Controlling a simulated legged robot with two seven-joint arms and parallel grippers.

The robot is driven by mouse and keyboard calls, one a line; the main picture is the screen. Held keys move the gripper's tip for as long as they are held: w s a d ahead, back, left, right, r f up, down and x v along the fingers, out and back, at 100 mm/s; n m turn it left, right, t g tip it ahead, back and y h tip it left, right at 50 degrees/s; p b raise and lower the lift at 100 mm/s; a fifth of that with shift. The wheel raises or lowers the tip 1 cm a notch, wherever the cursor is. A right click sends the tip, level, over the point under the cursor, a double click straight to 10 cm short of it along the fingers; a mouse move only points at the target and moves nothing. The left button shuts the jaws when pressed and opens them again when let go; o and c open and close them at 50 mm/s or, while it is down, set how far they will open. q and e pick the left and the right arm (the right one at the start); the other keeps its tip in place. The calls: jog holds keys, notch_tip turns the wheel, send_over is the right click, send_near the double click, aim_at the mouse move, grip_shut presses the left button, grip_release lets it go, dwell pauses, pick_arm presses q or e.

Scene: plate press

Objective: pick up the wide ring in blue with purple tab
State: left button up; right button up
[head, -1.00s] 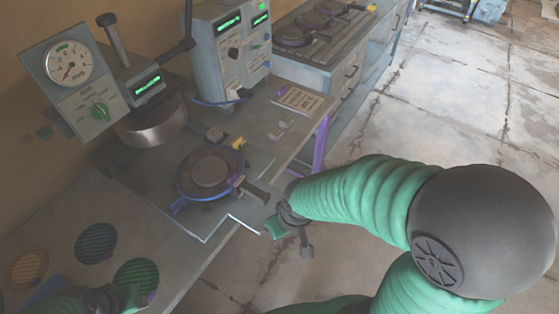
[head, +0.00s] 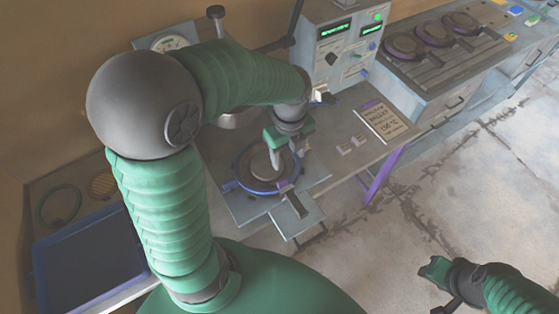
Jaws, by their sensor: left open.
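The wide blue ring (head: 258,192) lies flat on the grey press plate, around a dark round disc. A small purple tab shows at its rim, partly hard to make out. My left gripper (head: 284,158) is open, its fingers pointing down over the ring's back right side. The fingers cover part of the ring and disc. I cannot tell whether they touch it. My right gripper (head: 436,285) is low at the right, over the floor and away from the bench. Whether it is open is unclear.
A control box (head: 340,45) with green displays stands behind the ring. A printed card (head: 381,121) and small blocks lie right of it. A blue tray (head: 88,262) is at the left. Round dark plates (head: 433,33) sit on a rack at back right.

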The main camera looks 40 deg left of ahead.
pick_arm(q)
send_over(283, 181)
notch_tip(283, 181, down, 6)
jog(key=r, duration=0.1)
jog(key=f, duration=0.4)
jog(key=w+f, duration=0.1)
jog(key=f, duration=0.1)
jog(key=shift+b, duration=0.3)
jog(key=f, duration=0.1)
jog(key=s+f, duration=0.1)
jog(key=d+f, duration=0.1)
jog(key=shift+s+f, duration=0.2)
jog(key=shift+s, duration=0.05)
jog(key=shift+w+a+f, duration=0.1)
jog(key=shift+a+f, duration=0.1)
jog(key=shift+a, duration=0.05)
jog(key=shift+w+a+f, duration=0.15)
jog(key=shift+a, duration=0.15)
jog(key=shift+w+a+f, duration=0.1)
jog(key=shift+a, duration=0.2)
jog(key=shift+c, duration=0.3)
jog(key=shift+a, duration=0.2)
jog(key=shift+c, duration=2.3)
jog(key=shift+d, duration=0.1)
jog(key=shift+c, duration=1.3)
jog(key=shift+d, duration=0.45)
grip_shut()
pick_arm(e)
jog(key=shift+a+f, duration=0.35)
jog(key=shift+a, duration=0.55)
